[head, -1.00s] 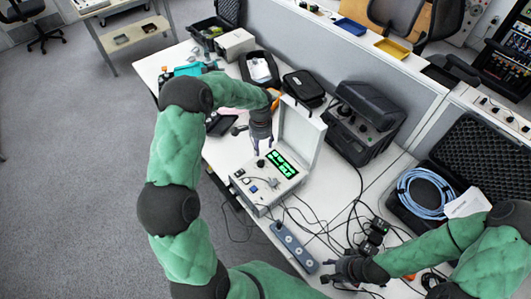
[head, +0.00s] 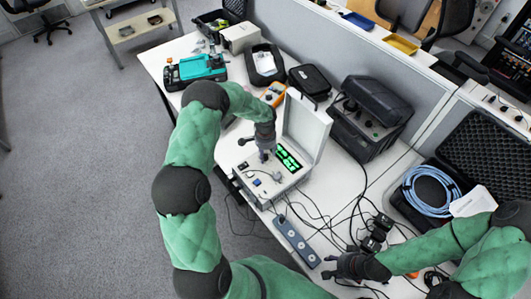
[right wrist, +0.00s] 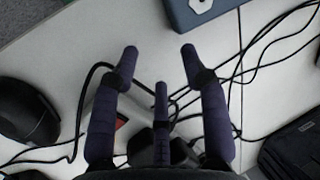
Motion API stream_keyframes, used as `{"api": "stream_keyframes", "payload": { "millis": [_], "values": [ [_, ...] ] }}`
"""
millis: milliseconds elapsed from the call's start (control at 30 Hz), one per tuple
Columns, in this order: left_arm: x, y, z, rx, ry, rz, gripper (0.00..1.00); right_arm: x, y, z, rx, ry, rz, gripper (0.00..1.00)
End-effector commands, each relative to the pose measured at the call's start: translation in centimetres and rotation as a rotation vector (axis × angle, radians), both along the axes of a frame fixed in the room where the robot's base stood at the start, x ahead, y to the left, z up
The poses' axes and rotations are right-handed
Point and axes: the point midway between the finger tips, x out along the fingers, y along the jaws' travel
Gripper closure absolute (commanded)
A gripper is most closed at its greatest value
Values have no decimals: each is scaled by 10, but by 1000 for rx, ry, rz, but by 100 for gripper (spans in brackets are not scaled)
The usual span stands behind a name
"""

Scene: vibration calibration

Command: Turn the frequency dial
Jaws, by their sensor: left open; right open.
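The calibration unit is an open white case (head: 256,199) with a raised lid (head: 304,128) and a lit green display (head: 288,158). Small knobs and switches sit on its panel; a blue switch (head: 257,182) is near the front. I cannot tell which knob is the frequency dial. My left gripper (head: 264,154) is open, pointing down over the panel just left of the display. Its fingers hide part of the panel, and contact cannot be told. My right gripper (head: 328,268) is open and empty low over the table; its spread fingers also show in the right wrist view (right wrist: 160,62).
A blue-grey power strip (head: 296,243) and loose black cables lie in front of the unit. A black equipment case (head: 366,125) stands behind it. An open case with coiled blue cable (head: 430,190) is at right. An orange multimeter (head: 274,93) lies behind my left forearm.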

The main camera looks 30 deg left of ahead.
Motion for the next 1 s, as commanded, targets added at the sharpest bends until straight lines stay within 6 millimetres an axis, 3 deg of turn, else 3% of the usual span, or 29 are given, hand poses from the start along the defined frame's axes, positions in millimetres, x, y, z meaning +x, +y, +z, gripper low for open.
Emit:
{"api": "stream_keyframes", "payload": {
  "millis": [67,233,667,1000],
  "values": [
    [0,0,0,0,0,0,50,0,0,0,0,0,0,55],
    [0,0,0,0,-1,0,98,0,0,0,0,0,0,55],
    [2,0,1,1,-6,-57,100,0,0,0,0,0,0,55],
    [3,-1,2,2,-8,-307,100,0,0,1,0,0,0,55]
  ]
}}
